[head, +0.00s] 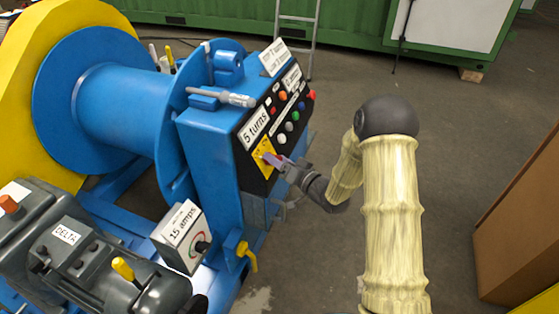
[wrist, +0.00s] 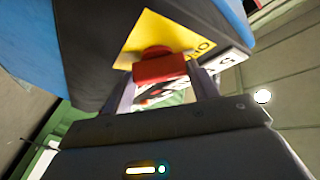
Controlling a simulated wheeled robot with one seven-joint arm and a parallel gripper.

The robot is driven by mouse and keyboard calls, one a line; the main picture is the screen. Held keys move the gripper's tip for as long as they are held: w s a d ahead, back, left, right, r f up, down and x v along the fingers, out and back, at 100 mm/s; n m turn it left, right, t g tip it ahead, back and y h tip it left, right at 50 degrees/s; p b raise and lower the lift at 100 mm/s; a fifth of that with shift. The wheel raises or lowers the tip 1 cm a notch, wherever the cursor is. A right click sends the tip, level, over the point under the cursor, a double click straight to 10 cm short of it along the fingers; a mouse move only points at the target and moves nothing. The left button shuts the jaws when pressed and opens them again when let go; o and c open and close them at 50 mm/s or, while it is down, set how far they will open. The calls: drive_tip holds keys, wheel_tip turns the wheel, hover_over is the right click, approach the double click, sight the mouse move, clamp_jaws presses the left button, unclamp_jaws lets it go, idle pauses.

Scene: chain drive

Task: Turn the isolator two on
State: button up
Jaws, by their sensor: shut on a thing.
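The isolator's yellow plate (head: 262,158) is on the lower part of the black control panel on the blue machine. In the wrist view the yellow plate (wrist: 160,36) carries a red isolator handle (wrist: 160,68). My gripper (head: 276,160) reaches the plate from the right in the head view. In the wrist view my gripper (wrist: 162,88) has one finger on each side of the red handle and is shut on it. In the head view my gripper hides most of the handle.
Several coloured buttons (head: 290,115) sit above the plate, beside a "5 turns" label (head: 255,128). A blue drum (head: 120,110) stands left. A "15 amps" box (head: 181,237) and a yellow-handled valve (head: 245,253) are below. A brown cabinet (head: 517,220) stands right.

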drive_tip(key=shift+r+m+h+p, duration=0.2)
drive_tip(key=shift+m+h+p, duration=0.25)
drive_tip(key=shift+p, duration=0.2)
drive_tip(key=m+h+p, duration=0.1)
drive_tip(key=m+p, duration=0.2)
drive_tip(key=m+h+p, duration=0.2)
drive_tip(key=p, duration=0.2)
drive_tip(key=r+m+h+p, duration=0.1)
drive_tip(key=m+p, duration=0.2)
drive_tip(key=shift+a+m+g+h, duration=0.15)
drive_tip(key=shift+m+g+h, duration=0.2)
drive_tip(key=shift+g, duration=0.05)
drive_tip(key=m+g+h+p, duration=0.1)
drive_tip(key=m+p, duration=0.1)
drive_tip(key=p, duration=0.1)
drive_tip(key=m+g+h+p, duration=0.1)
drive_tip(key=m+p, duration=0.1)
drive_tip(key=p, duration=0.1)
drive_tip(key=shift+w+a+r+m, duration=0.1)
drive_tip(key=shift+r+m, duration=0.05)
drive_tip(key=shift+m, duration=0.15)
drive_tip(key=shift+m+g+p, duration=0.8)
drive_tip(key=shift+m+p, duration=0.1)
drive_tip(key=shift+p, duration=0.25)
drive_tip(key=shift+w+m+g+h+p, duration=0.1)
drive_tip(key=shift+m+g+h+p, duration=0.3)
drive_tip(key=shift+m+g+p, duration=0.15)
drive_tip(key=shift+f, duration=0.2)
drive_tip(key=o, duration=1)
